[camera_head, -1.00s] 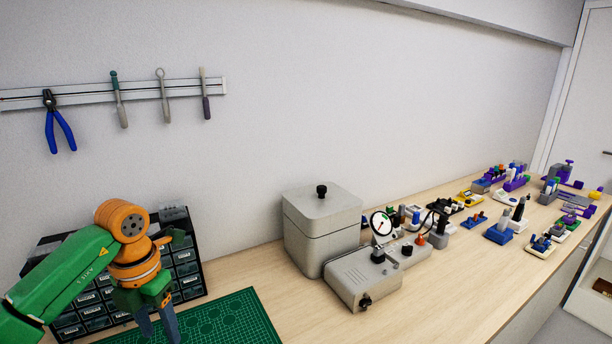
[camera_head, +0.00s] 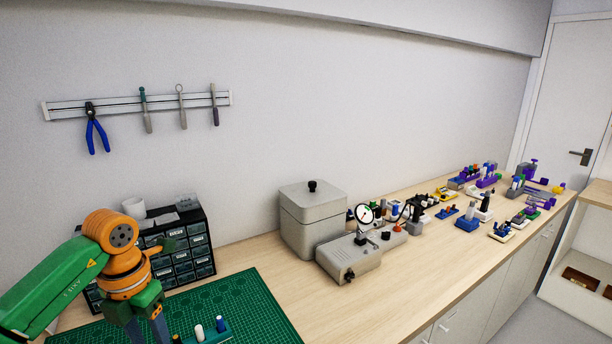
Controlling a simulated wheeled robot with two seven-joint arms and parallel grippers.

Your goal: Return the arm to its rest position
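My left arm comes in from the left, in green and orange. Its gripper (camera_head: 148,330) points down over the green cutting mat (camera_head: 262,300), in front of the drawer cabinet. The fingertips are cut off by the bottom edge, so I cannot see whether they are open or hold anything. My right arm and gripper are not in view.
A small holder (camera_head: 212,334) with coloured pegs stands on the mat, just right of my gripper. A drawer cabinet (camera_head: 185,262) stands behind the arm. A grey lidded box (camera_head: 312,222) and a grey gauge unit (camera_head: 350,258) stand mid-bench. Several small fixtures line the right end.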

